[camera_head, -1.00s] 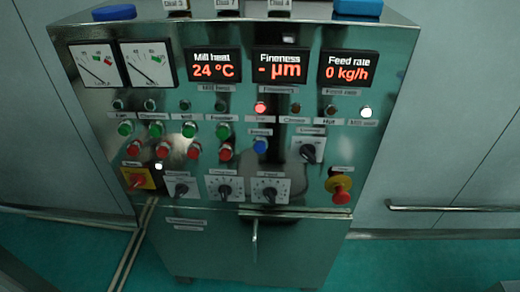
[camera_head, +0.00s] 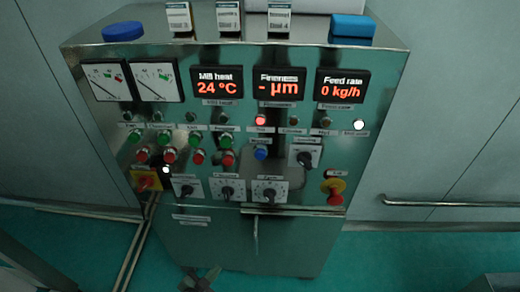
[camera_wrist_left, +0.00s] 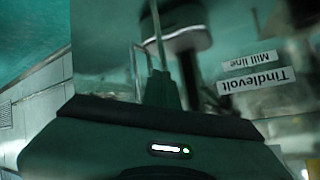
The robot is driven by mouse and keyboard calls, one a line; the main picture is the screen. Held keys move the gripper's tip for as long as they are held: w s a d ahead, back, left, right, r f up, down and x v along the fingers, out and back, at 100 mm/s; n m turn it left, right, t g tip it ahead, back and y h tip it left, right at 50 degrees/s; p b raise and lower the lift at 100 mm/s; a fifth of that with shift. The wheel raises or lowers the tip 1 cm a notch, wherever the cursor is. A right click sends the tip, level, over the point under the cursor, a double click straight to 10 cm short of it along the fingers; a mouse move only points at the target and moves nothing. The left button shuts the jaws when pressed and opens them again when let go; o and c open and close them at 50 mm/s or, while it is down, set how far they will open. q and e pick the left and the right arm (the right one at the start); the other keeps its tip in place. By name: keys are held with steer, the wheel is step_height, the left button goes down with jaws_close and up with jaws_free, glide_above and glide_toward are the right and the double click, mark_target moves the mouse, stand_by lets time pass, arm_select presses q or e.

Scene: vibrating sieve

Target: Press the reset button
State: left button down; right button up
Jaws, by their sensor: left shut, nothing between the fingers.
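A control cabinet (camera_head: 130,70) faces me with a sloped metal panel. A blue push button (camera_head: 261,153) sits at the panel's middle, below a lit red lamp (camera_head: 260,120); its small label is too blurred to read. My left gripper (camera_head: 200,277) shows as a dark shape at the bottom edge, in front of the cabinet's lower part, well below the blue button and apart from it. In the left wrist view the gripper (camera_wrist_left: 160,88) is shut and empty. The blue button cannot be made out there. My right gripper is not in view.
Green buttons (camera_head: 226,139) and red buttons (camera_head: 228,158) stand in rows left of the blue one. A black rotary switch (camera_head: 304,158) is close on its right. A red emergency stop (camera_head: 334,195) and several knobs (camera_head: 227,192) lie lower. A handrail (camera_head: 450,203) runs along the right wall.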

mark_target(260, 155)
arm_select(q)
steer(key=w+d+r+m+t+h+p, duration=0.1)
steer(key=d+r+m+h+p, duration=0.1)
steer(key=r, duration=1)
steer(key=w+d+r+m+t+h+p, duration=0.1)
steer(key=d+r, duration=0.5)
steer(key=r, duration=0.7)
steer(key=w+d+r+m+t+h+p, duration=0.1)
steer(key=w+d+r+m+h+p, duration=0.2)
steer(key=r, duration=0.9)
steer(key=d+m+h, duration=0.1)
steer(key=m+h, duration=0.1)
steer(key=h, duration=0.1)
steer(key=shift+d+r+t+h+p, duration=0.15)
steer(key=shift+d+t+h+p, duration=0.15)
steer(key=shift+d+h+p, duration=0.1)
steer(key=w+b, duration=0.3)
steer(key=w, duration=0.5)
steer(key=shift+w+a, duration=0.15)
steer(key=shift+w, duration=0.25)
steer(key=shift+w, duration=0.45)
